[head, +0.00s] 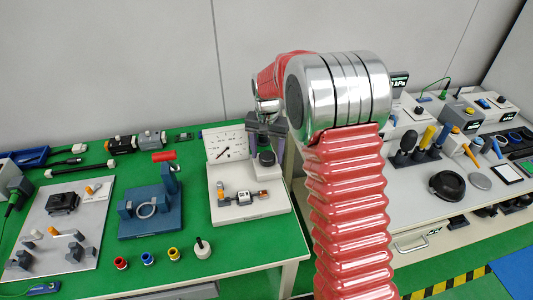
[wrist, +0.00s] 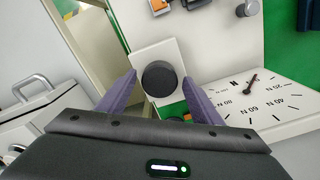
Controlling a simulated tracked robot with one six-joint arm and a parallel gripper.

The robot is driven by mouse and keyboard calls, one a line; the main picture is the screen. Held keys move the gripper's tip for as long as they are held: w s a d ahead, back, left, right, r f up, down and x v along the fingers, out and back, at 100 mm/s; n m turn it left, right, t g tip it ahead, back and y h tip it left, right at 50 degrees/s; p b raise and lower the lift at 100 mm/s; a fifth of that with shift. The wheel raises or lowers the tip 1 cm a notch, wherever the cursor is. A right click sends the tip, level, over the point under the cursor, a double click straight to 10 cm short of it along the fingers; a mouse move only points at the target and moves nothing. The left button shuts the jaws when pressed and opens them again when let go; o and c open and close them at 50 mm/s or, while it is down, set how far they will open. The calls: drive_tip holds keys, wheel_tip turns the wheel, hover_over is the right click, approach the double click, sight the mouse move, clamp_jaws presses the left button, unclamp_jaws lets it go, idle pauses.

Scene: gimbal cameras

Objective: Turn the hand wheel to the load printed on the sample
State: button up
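The white test stand (head: 222,213) stands on the green table, with a white dial plate (head: 226,145) at its back. In the wrist view the dial (wrist: 265,105) appears upside down, with a dark red needle and markings in N. The black round hand wheel (head: 267,158) sits on the stand's right side. In the wrist view the hand wheel (wrist: 160,78) lies between my gripper's purple fingers (wrist: 160,76), which are open with gaps on both sides. The sample (head: 245,197) lies on the stand; its print is too small to read. My gripper (head: 268,130) is above the hand wheel.
A blue fixture (head: 140,222) and a grey plate (head: 52,255) with parts stand to the left. Small coloured caps (head: 147,258) lie in front. A white bench (head: 415,215) with instruments stands at the right, across a gap.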

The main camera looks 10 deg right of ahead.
sight(267, 155)
drive_tip(key=shift+r, duration=0.1)
wheel_tip(267, 155, up, 14)
drive_tip(key=shift+f, duration=0.25)
idle(0.5)
idle(0.8)
drive_tip(key=n, duration=0.9)
drive_tip(key=shift+f, duration=0.1)
wheel_tip(267, 155, down, 14)
drive_tip(key=shift+r, duration=0.15)
idle(0.6)
drive_tip(key=shift+c, duration=0.5)
drive_tip(key=c, duration=0.9)
